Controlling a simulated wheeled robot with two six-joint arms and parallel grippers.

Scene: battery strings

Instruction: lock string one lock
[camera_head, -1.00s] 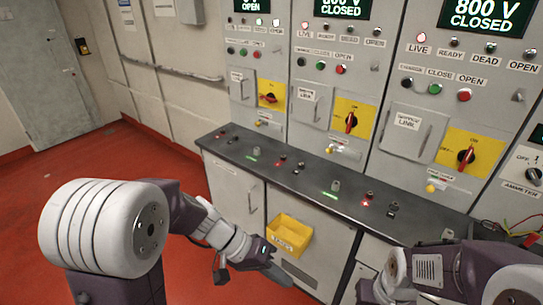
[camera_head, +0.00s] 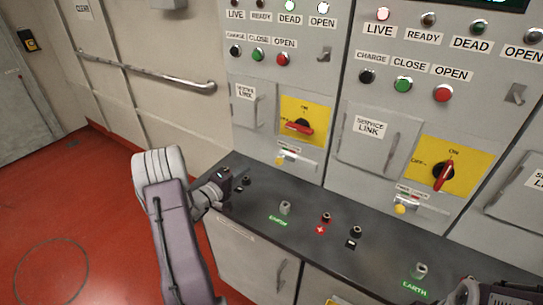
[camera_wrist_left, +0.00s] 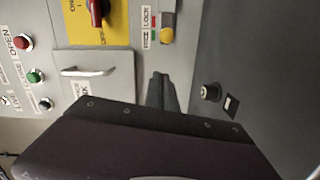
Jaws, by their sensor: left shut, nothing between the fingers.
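The string one lock is a small fitting with a yellow knob (camera_head: 282,160) and a red-and-green label, below the leftmost cabinet's yellow switch plate. It also shows in the left wrist view (camera_wrist_left: 168,35), beside a label reading FREE and LOCK. My left gripper (camera_head: 222,185) is at the left end of the dark ledge, left of and below the lock, and apart from it. In the left wrist view its dark fingers (camera_wrist_left: 162,90) are shut and empty, with the lock beyond them. My right gripper is out of view; only part of my right arm shows at the lower right.
Above the lock is a red rotary handle (camera_head: 300,127), turned nearly level. A service link door (camera_head: 250,105) with a handle is beside it. The ledge (camera_head: 310,203) carries several sockets. A second string's switch (camera_head: 443,176) and yellow lock knob (camera_head: 401,209) are to the right.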

